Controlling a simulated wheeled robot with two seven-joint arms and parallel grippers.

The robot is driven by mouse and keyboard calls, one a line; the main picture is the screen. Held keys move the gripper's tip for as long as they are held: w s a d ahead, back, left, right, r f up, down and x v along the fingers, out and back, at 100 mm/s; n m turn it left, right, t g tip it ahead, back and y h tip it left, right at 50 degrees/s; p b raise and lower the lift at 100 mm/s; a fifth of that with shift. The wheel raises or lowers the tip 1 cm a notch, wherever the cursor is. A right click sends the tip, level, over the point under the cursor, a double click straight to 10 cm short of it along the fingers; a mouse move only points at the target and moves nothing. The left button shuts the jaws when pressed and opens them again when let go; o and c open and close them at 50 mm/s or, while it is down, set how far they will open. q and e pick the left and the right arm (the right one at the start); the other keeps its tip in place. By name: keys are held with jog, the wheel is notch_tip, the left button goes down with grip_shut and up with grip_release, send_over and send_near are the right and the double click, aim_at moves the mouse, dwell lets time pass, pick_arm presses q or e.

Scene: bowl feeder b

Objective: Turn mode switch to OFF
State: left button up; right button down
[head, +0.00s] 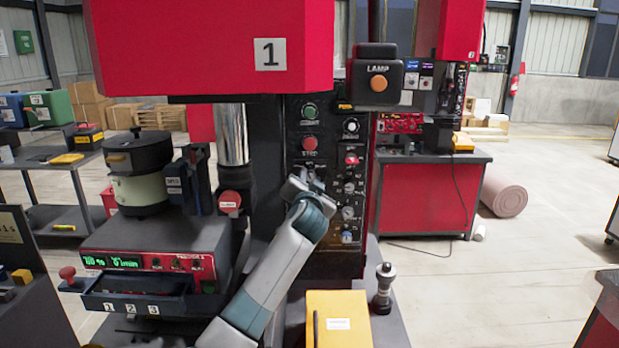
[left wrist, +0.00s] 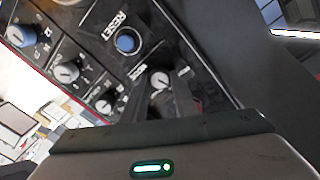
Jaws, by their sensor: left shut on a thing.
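The black control panel (head: 335,130) of the red machine carries several buttons and knobs. My left gripper (head: 309,174) reaches up to it just below the red STOP button (head: 309,142). In the left wrist view, the fingers of my left gripper (left wrist: 160,92) are on either side of a small switch knob with a pale face, the mode switch (left wrist: 160,80), and are closed on it. The knob's label is partly hidden, and its setting cannot be read. My right gripper is not in view.
A blue RESET button (left wrist: 125,43) sits close beside the gripped switch, with grey knobs (left wrist: 67,71) further left. A LAMP box (head: 377,77) juts out at the upper right of the panel. A yellow box (head: 338,318) and a black-handled tool (head: 384,285) stand below.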

pick_arm(q)
jog(key=shift+m+p, duration=0.7)
jog(key=shift+m, duration=1.2)
jog(key=o, duration=1.1)
jog(key=shift+d, duration=0.1)
jog(key=shift+c, duration=0.2)
jog(key=shift+s, duration=0.2)
jog(key=shift+s+f+b, duration=0.1)
jog(key=shift+s+b, duration=0.3)
jog(key=shift+s, duration=0.55)
jog(key=s+b, duration=0.4)
jog(key=s, duration=1.1)
jog(key=shift+a+r, duration=0.2)
jog(key=shift+r, duration=0.05)
jog(key=shift+s+f, duration=0.1)
jog(key=shift+s, duration=0.05)
